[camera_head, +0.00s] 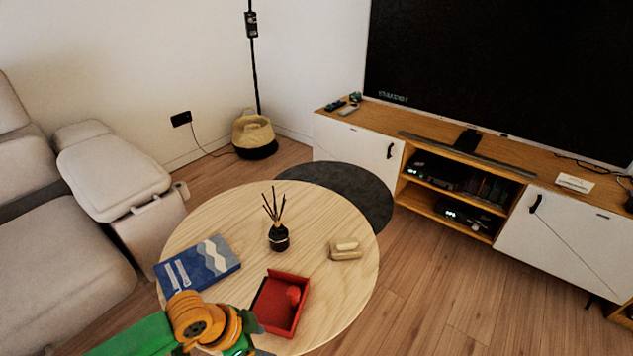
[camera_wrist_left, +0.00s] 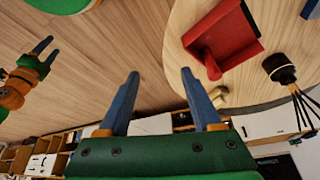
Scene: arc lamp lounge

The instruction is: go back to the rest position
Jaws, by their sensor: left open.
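My left arm comes in from the bottom left of the head view, low over the near edge of the round wooden table (camera_head: 330,215). Its left gripper is mostly cut off there by the bottom edge. In the left wrist view the left gripper (camera_wrist_left: 162,82) is open, its two blue fingers wide apart with nothing between them. The table's rim and the floor lie beyond the fingers. My right gripper (camera_wrist_left: 51,46) shows small at the left of the wrist view, its two fingers apart and empty. It is not in the head view.
On the table are a red open box (camera_head: 265,308) holding a red item, a blue book (camera_head: 205,262), a dark reed diffuser (camera_head: 279,238) and a beige block-like object (camera_head: 345,250). A grey sofa (camera_head: 60,260) stands left, a TV cabinet (camera_head: 355,143) behind right. Floor right of the table is clear.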

